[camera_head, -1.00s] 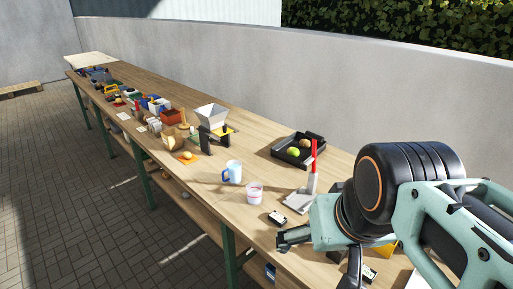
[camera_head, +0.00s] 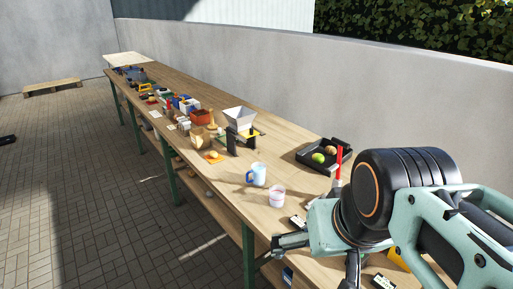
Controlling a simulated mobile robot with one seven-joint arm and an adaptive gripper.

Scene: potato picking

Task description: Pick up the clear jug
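A small clear, whitish vessel with reddish markings (camera_head: 277,196) stands upright near the front edge of the table; it may be the clear jug, but I cannot see a handle or spout. A light blue mug with a blue handle (camera_head: 257,174) stands just behind and left of it. A tan, rounded vessel (camera_head: 201,139) stands farther along the table. My gripper (camera_head: 312,262) is at the lower right, nearer to me than the clear vessel and apart from it. Its fingers are spread, with nothing seen between them.
The long wooden table (camera_head: 228,185) runs away to the upper left beside a grey wall. A black tray (camera_head: 308,157) holds green and brown round items. A hopper (camera_head: 239,118) and several bins and small items stand farther back. A red upright object (camera_head: 339,162) is partly behind my arm.

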